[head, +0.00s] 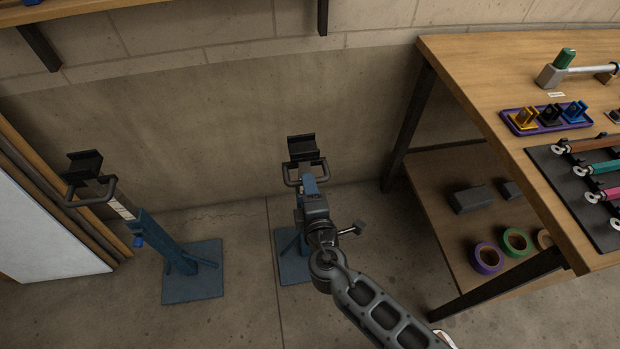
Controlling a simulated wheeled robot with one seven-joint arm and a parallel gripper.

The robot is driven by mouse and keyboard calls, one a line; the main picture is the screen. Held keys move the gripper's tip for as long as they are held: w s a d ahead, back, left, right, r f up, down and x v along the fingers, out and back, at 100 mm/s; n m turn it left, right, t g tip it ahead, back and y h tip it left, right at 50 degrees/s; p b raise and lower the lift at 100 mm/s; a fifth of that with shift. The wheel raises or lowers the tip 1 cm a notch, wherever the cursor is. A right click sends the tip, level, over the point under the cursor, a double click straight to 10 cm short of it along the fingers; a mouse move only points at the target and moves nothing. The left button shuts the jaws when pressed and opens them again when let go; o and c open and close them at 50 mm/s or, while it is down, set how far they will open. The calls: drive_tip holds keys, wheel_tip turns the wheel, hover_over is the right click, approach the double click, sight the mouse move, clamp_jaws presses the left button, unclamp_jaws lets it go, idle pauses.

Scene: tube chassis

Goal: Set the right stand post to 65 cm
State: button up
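The right stand has a black cradle (303,150) on top, a dark loop handle below it and a blue post (309,186). Its blue base plate (291,268) lies flat on the floor. My gripper (311,204) is in front of this post, just below the handle. My gripper and arm hide most of the post, its scale and any knob. The fingertips are not clear, so I cannot tell whether they touch the stand. The left stand (164,239) has a similar cradle (84,165), a pale marked inner post (122,208) and a blue knob (138,241).
A wooden workbench (480,75) stands at the right, with a purple tray (546,117) and coloured tools on top. Its lower shelf (440,205) holds tape rolls (487,258) and dark blocks. A white panel (40,235) leans at the left. Floor between the stands is clear.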

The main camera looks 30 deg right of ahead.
drive_tip(key=shift+x, duration=1.6)
drive_tip(key=shift+a, duration=0.1)
clamp_jaws()
